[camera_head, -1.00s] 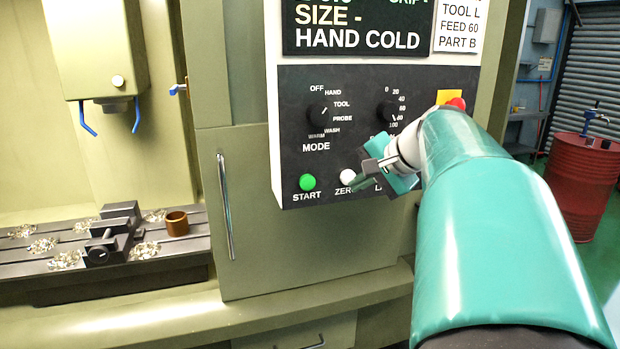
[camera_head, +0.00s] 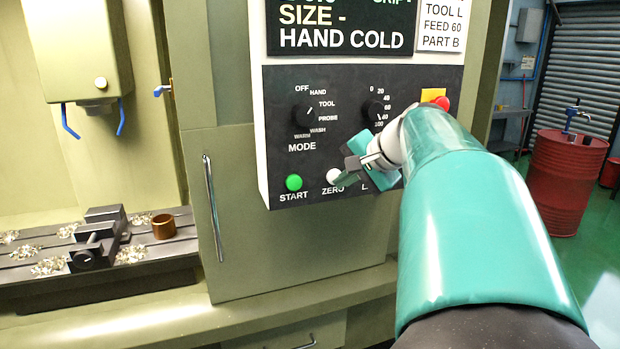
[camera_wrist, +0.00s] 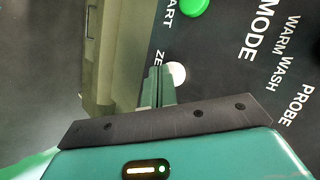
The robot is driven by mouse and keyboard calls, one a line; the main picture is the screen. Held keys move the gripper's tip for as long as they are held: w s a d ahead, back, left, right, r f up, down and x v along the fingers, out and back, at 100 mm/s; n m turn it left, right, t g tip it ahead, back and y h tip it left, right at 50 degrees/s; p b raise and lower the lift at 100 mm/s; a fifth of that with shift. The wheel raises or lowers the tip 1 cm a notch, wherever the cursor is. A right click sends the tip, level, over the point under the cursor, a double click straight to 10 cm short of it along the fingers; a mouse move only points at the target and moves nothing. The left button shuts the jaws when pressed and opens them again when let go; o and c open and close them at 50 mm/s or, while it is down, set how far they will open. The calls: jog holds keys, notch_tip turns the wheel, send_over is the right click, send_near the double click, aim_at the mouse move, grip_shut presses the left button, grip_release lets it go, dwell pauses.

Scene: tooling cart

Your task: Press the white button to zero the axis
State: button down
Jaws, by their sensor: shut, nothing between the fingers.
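The white button (camera_head: 333,176) sits on the black control panel above the label ZERO, to the right of the green START button (camera_head: 294,183). In the wrist view the white button (camera_wrist: 177,73) is partly covered by my fingertips. My gripper (camera_head: 343,180) is shut and empty, its tips at the lower right of the white button. In the wrist view my shut fingers (camera_wrist: 160,84) point at the button's edge. I cannot tell whether they touch it. My gripper and arm hide the panel's lower right part.
The MODE knob (camera_head: 305,114) and a second knob (camera_head: 373,110) are above the button. A red button (camera_head: 441,103) on a yellow plate is right, beside my arm. A door handle (camera_head: 213,207) is lower left. A vise (camera_head: 98,238) and a brown ring (camera_head: 164,227) lie on the machine bed.

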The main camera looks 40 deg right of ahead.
jog(key=shift+w+d, duration=0.15)
jog(key=shift+w, duration=0.45)
dwell(0.9)
jog(key=shift+s, duration=0.15)
jog(key=shift+s+a, duration=0.3)
jog(key=shift+s, duration=0.5)
jog(key=shift+s, duration=0.1)
jog(key=shift+s+a, duration=0.25)
jog(key=shift+s, duration=0.55)
jog(key=shift+s+a, duration=0.2)
jog(key=shift+s, duration=0.55)
jog(key=shift+s+a, duration=0.25)
jog(key=shift+s, duration=0.55)
